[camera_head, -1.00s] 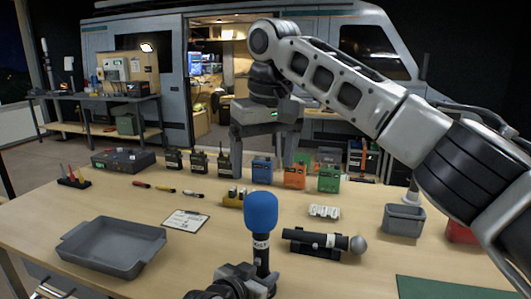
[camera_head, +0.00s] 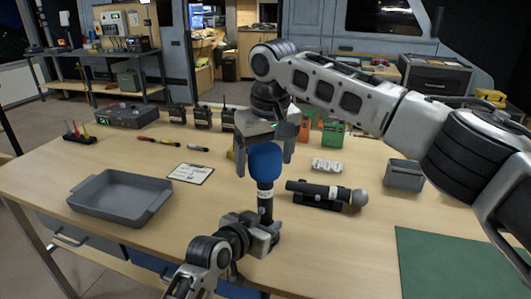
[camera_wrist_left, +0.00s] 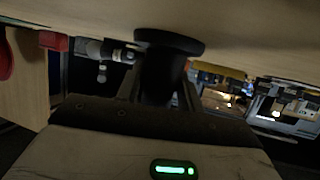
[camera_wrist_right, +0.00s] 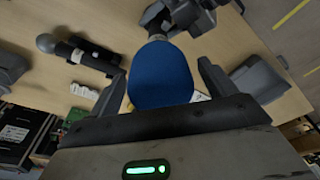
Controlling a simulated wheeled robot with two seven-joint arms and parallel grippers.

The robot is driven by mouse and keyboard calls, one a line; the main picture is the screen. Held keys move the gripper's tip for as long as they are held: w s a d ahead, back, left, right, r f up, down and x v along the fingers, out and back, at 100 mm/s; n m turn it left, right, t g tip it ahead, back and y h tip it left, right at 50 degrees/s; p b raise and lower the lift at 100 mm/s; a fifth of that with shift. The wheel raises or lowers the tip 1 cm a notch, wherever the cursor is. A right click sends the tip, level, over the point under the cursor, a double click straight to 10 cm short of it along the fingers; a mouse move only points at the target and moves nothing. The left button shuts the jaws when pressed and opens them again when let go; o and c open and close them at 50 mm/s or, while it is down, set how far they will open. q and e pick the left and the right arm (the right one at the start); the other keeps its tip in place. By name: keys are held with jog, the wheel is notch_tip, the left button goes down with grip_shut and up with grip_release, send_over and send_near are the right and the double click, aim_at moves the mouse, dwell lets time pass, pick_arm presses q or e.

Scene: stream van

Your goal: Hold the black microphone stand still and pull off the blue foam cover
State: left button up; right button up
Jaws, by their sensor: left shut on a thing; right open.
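The blue foam cover (camera_head: 265,162) sits on top of the upright black microphone stand (camera_head: 265,200) near the table's front. My left gripper (camera_head: 262,230) is shut on the stand low down, below its white label. In the left wrist view the dark stand (camera_wrist_left: 162,78) and its round base (camera_wrist_left: 169,39) show between the fingers. My right gripper (camera_head: 266,155) is open and points down over the cover, with a finger on each side. In the right wrist view the blue cover (camera_wrist_right: 160,76) stands between the open fingers, with visible gaps beside it.
A black microphone (camera_head: 326,192) lies in a cradle just right of the stand. A grey tray (camera_head: 90,205) and a clipboard (camera_head: 191,173) lie to the left. A grey bin (camera_head: 404,175) and a green mat (camera_head: 455,262) are at the right. Radios stand behind.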

aim_at(264, 145)
jog(key=c, duration=1.2)
jog(key=shift+o, duration=0.2)
jog(key=shift+r, duration=0.1)
jog(key=shift+r, duration=2.7)
jog(key=shift+r, duration=1.4)
pick_arm(q)
jog(key=o, duration=1.1)
